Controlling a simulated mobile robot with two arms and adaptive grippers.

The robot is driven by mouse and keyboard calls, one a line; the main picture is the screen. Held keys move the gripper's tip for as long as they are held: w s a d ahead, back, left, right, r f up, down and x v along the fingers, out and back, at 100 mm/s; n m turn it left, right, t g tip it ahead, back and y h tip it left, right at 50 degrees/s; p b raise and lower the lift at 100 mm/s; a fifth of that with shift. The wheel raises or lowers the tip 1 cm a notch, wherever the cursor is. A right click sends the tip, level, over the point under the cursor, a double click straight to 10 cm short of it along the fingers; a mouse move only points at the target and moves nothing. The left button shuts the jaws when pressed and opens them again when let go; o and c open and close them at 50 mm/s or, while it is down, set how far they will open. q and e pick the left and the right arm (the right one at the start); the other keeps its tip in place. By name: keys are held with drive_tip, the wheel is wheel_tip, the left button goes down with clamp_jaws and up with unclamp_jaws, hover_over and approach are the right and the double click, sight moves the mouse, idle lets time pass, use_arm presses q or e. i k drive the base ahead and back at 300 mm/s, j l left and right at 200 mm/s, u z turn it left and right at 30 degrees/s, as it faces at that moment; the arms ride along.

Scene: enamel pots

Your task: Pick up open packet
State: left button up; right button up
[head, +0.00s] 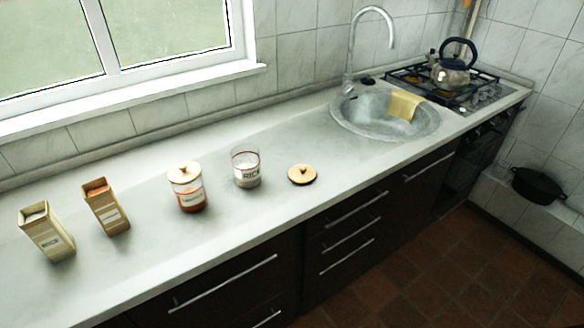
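Two packets stand upright on the left part of the counter. The left packet (50,238) is tan with a pale label, and its top looks open with whitish contents. The second packet (107,211) stands to its right, and its top looks open with orange-red contents. They stand apart from each other. Neither of my grippers shows in the head view.
On the counter (270,226) stand a lidded jar (189,197) with orange-red contents and an open jar (246,172) marked RICE. A loose wooden lid (301,175) lies beside it. Beyond are a sink (360,118) with a yellow cloth (405,104) and a kettle (451,75) on the stove.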

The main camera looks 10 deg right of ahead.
sight(38, 220)
drive_tip(key=u, duration=1.25)
